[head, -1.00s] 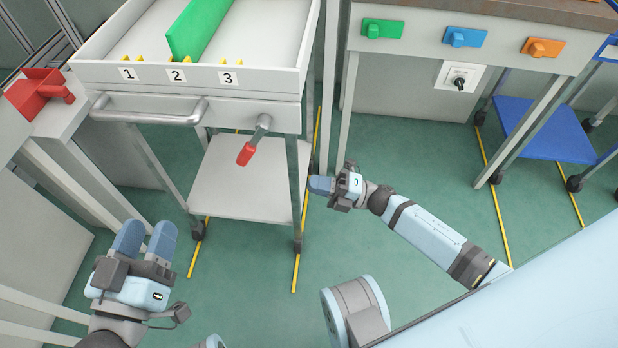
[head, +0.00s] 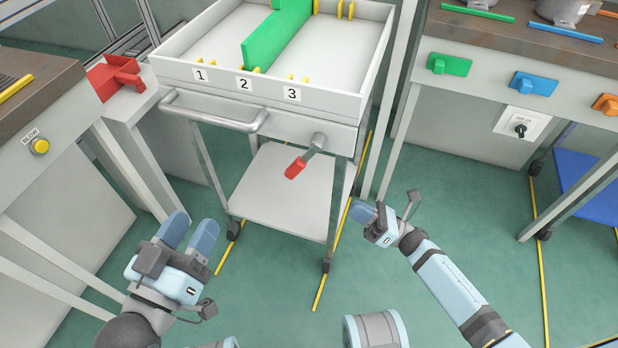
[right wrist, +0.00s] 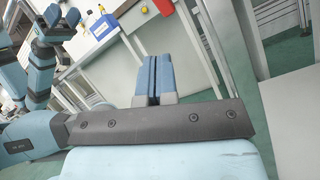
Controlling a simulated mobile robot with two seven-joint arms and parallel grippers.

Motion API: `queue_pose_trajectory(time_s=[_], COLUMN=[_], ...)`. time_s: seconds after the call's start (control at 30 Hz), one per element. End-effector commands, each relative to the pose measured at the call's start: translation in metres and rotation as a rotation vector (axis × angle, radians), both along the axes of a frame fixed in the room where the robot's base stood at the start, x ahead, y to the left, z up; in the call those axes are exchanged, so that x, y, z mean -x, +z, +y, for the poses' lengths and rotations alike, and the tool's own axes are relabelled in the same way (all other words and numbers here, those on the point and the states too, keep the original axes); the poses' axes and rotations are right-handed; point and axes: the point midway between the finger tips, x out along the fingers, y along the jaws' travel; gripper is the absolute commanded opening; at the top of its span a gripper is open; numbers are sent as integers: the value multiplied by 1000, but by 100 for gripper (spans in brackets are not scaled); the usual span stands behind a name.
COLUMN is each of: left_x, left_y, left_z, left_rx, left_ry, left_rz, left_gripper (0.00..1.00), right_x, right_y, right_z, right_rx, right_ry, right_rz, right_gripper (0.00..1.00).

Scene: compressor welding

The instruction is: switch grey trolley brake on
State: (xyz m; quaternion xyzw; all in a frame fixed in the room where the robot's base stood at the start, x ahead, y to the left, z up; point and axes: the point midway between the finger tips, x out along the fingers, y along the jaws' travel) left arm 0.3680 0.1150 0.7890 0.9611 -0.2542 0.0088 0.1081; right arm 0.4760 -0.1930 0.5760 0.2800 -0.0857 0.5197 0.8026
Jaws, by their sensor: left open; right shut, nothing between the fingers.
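The grey trolley (head: 290,122) stands in the middle of the head view, with a top tray marked 1, 2, 3 and a lower shelf. Its brake lever (head: 307,157) has a red grip and hangs from the front panel, angled down to the left. My left gripper (head: 190,232) is open and empty, left of the trolley's lower shelf and below its bar handle (head: 212,110). My right gripper (head: 362,212) is shut and empty, to the right of the lever and lower, near the trolley's right front leg. The right wrist view shows its closed blue fingers (right wrist: 153,78).
A workbench with green (head: 449,64), blue (head: 534,84) and orange knobs stands at right, with a rotary switch (head: 520,129) below. A blue trolley (head: 590,185) is at far right. Green floor is clear in front.

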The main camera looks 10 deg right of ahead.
Motion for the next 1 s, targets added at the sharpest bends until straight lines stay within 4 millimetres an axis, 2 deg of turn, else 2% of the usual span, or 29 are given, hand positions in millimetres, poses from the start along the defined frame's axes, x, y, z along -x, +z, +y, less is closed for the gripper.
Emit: queue_pose_trajectory(time_s=[0.13,0.33,0.77,0.87,1.0], left_x=[1,0,-2,-2,-2], left_y=[1,2,5,5,1], left_z=[0,0,0,0,0], left_rx=[4,5,7,5,3], left_ry=[2,3,4,3,0], left_rz=[-4,-9,-18,-17,-9], left_gripper=[48,48,48,48,48], right_x=[1,3,2,-1,-10], right_y=[0,0,0,3,14], right_z=[1,0,1,6,22], right_rx=[63,114,122,121,119], right_ry=[-103,-182,-194,-194,-193], right_rz=[-190,-329,-352,-353,-354], right_gripper=[0,0,0,0,0])
